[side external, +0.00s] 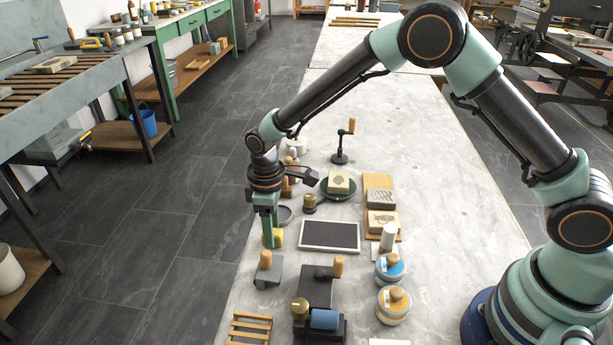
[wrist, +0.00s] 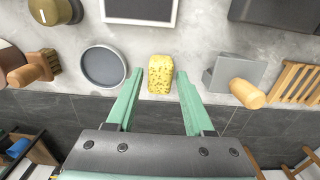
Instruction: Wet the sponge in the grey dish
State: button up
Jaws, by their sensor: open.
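A yellow speckled sponge (wrist: 160,75) lies on the grey stone table near its edge. My gripper (wrist: 157,82) is open, with its green fingers on either side of the sponge and gaps between them. In the side external view my gripper (side external: 272,240) points down at the table's left edge, and part of the sponge (side external: 278,238) shows beside a finger. The round grey dish (wrist: 104,66) stands left of the sponge in the wrist view. It also shows in the side external view (side external: 285,215), just beyond my gripper. I cannot tell whether it holds water.
A wooden-handled grey scraper (wrist: 222,74) stands right of the sponge in the wrist view, and a brush (wrist: 38,68) lies left of the dish. A dark framed slate (side external: 330,236), a slatted wooden rack (side external: 249,328) and paint jars (side external: 391,268) are nearby. The table edge is close.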

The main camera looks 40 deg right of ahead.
grip_shut()
jog(key=shift+r, duration=2.55)
